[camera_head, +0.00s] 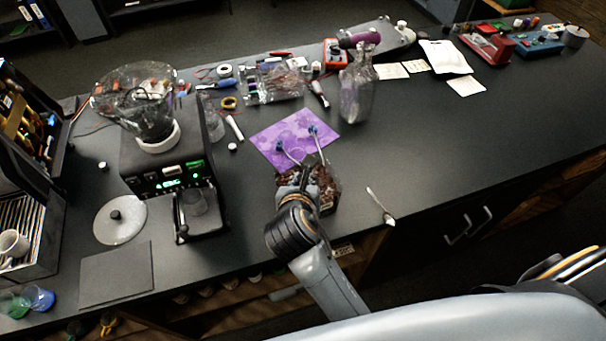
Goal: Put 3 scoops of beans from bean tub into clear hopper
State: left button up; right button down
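The bean tub (328,192) is a clear container of dark brown beans near the front edge of the counter. My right gripper (299,179) is over its left part and hides much of it. Thin silver pieces with blue ends show just beyond the gripper; I cannot tell whether they are fingers or handles. Whether the gripper is open or shut is unclear. A small silver spoon-like scoop (380,206) lies on the counter right of the tub. The clear hopper (128,103) stands on the dark brewer (150,180) at left. My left gripper is not in view.
A round grey lid (120,220) and a flat grey plate (116,274) lie left of the brewer. A purple cloth (290,133) lies behind the tub, and a tall glass bottle (357,90) stands behind right. The counter at right is largely clear.

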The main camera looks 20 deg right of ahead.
aim_at(300, 179)
notch_tip(300, 179, down, 6)
jog(key=f+t+h+b, duration=0.1)
jog(key=t+b, duration=0.1)
jog(key=b, duration=0.2)
jog(key=shift+s+a+r+t+h+p, duration=0.2)
jog(key=shift+s+r+t+p, duration=0.4)
jog(key=shift+r, duration=1.15)
jog(key=shift+s+a+r+t+h+p, duration=0.3)
jog(key=shift+r+p, duration=0.5)
jog(key=shift+r, duration=0.95)
jog(key=shift+s+a+r+t+h+p, duration=0.1)
jog(key=shift+s+r+t+p, duration=0.35)
jog(key=shift+r, duration=1.3)
jog(key=shift+s+a+r, duration=0.1)
jog(key=shift+a+r, duration=0.05)
jog(key=shift+r, duration=0.8)
